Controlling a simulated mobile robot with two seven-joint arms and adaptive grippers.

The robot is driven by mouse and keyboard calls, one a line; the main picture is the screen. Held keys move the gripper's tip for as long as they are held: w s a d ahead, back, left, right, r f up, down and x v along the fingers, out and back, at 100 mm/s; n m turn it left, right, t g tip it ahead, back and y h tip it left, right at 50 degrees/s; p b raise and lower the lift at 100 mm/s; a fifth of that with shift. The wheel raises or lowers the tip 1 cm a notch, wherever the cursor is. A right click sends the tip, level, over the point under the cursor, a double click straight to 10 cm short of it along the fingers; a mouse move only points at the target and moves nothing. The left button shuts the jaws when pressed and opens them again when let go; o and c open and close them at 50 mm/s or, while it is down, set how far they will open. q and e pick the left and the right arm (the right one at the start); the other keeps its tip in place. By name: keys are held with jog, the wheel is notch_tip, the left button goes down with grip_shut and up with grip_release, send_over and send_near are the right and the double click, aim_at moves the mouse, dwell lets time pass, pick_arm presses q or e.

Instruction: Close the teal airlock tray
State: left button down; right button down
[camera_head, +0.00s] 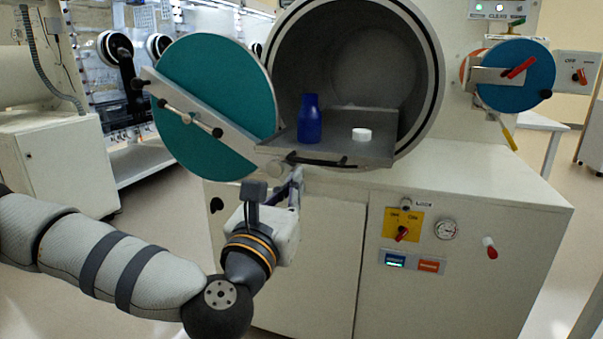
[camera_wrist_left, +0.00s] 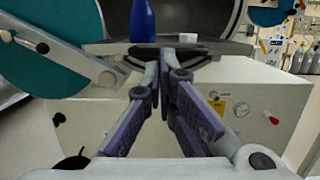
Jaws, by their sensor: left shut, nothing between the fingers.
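The grey airlock tray (camera_head: 375,150) sticks out of the round chamber beside the open teal door (camera_head: 205,75). It carries a blue bottle (camera_head: 309,120) and a white round piece (camera_head: 361,134). A dark handle bar (camera_head: 318,161) runs along its front. My left gripper (camera_head: 296,175) is shut and empty, just below the tray's front edge near the handle's left end. In the left wrist view the shut fingertips (camera_wrist_left: 165,62) point at the tray front (camera_wrist_left: 105,47); I cannot tell whether they touch it. My right gripper is not in view.
The open teal door and its latch bar (camera_head: 190,115) hang left of the chamber (camera_head: 365,60). A blue round door (camera_head: 520,75) is at the right. The white cabinet (camera_head: 310,270) below carries a yellow switch plate and a gauge. Floor shows at the left.

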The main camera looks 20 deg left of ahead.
aim_at(307, 163)
pick_arm(q)
jog(key=w, duration=0.4)
jog(key=shift+w+r, duration=0.15)
jog(key=shift+r, duration=0.25)
jog(key=shift+w, duration=0.1)
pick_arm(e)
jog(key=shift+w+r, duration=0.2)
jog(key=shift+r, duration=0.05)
